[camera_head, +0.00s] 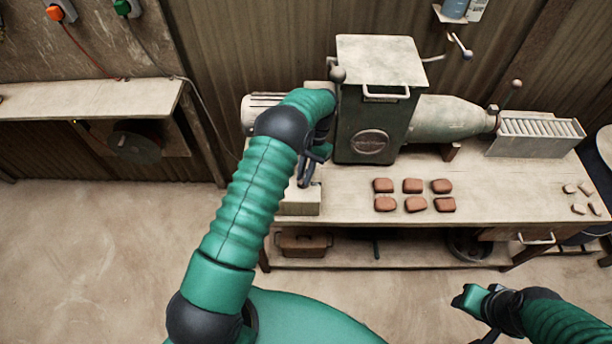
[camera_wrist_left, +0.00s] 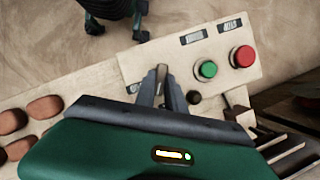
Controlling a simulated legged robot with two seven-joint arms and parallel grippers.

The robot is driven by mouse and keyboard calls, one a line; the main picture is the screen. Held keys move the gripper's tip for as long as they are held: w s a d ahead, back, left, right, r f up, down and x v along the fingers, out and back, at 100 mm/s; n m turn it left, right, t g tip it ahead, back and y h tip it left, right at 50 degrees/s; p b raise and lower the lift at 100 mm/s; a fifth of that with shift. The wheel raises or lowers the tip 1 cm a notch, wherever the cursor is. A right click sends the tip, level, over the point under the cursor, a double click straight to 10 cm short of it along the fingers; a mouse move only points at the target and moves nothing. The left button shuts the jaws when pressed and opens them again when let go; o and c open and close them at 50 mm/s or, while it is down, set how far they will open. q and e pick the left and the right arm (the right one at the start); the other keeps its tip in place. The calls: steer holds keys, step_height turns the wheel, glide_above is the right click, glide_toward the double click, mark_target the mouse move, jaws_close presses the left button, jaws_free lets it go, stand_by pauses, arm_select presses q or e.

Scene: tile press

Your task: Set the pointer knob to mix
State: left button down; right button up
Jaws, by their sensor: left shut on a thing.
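The control box (camera_head: 300,201) stands at the left end of the bench. In the left wrist view its beige panel (camera_wrist_left: 120,69) carries a green button (camera_wrist_left: 207,69), a red button (camera_wrist_left: 242,57), a small dark round part (camera_wrist_left: 193,97) and dark labels too small to read surely. My left gripper (camera_head: 308,172) reaches down over the box. Its fingers (camera_wrist_left: 161,88) are shut on the pointer knob, which they mostly hide. I cannot tell which way the knob points. My right gripper (camera_head: 474,312) hangs empty and open in front of the bench, at lower right.
Several reddish tiles (camera_head: 413,186) lie on the bench right of the box. The dark press housing (camera_head: 371,127) with its grey barrel (camera_head: 450,118) stands behind. A slatted rack (camera_head: 536,137) is at the right end. The floor (camera_head: 90,255) at left is clear.

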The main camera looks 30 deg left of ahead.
arm_select(q)
steer(key=n, duration=0.1)
steer(key=n+h, duration=0.1)
steer(key=n, duration=0.1)
steer(key=shift+s+a, duration=0.1)
steer(key=shift+a, duration=0.15)
steer(key=shift+n+t+h, duration=0.3)
steer(key=shift+n+h, duration=0.3)
steer(key=shift+n, duration=0.9)
steer(key=shift+s+f+n, duration=0.1)
steer(key=shift+n, duration=0.2)
steer(key=c, duration=1.4)
jaws_free()
